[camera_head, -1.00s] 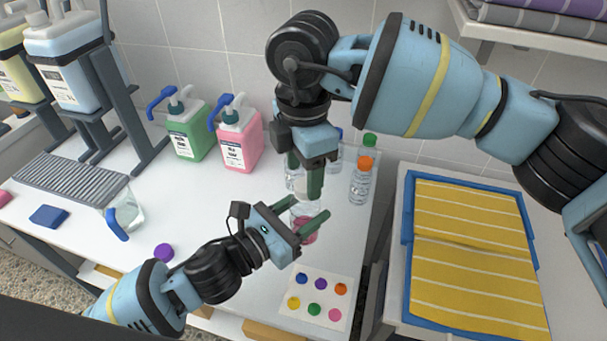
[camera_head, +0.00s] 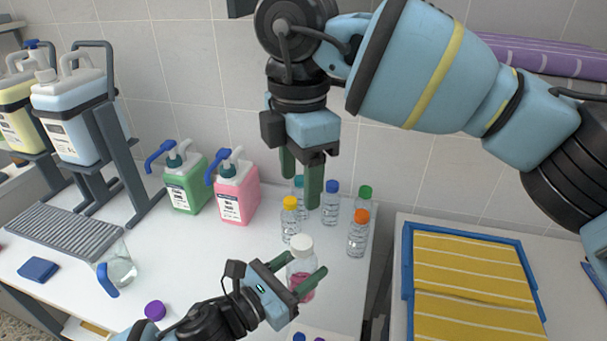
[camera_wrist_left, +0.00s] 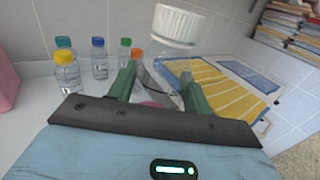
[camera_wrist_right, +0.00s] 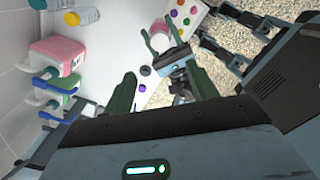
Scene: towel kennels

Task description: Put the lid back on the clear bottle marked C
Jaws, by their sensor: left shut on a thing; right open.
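A clear bottle (camera_head: 307,294) with pink liquid at its base stands between the fingers of my left gripper (camera_head: 307,264), which is shut on it. A ribbed white lid (camera_head: 301,245) sits on the bottle's mouth. In the left wrist view the lid (camera_wrist_left: 177,24) looks level on the neck; whether it is screwed tight I cannot tell. No letter C is readable on the bottle. My right gripper (camera_head: 301,182) is open and empty, above and apart from the lid. Its open fingers show in the right wrist view (camera_wrist_right: 162,84).
Several small bottles with coloured caps, including an orange-capped one (camera_head: 357,236) and a yellow-capped one (camera_head: 290,222), stand behind. Green (camera_head: 186,186) and pink (camera_head: 237,194) pump jugs stand left. A glass jug (camera_head: 120,268) and purple cap (camera_head: 155,311) are at front left.

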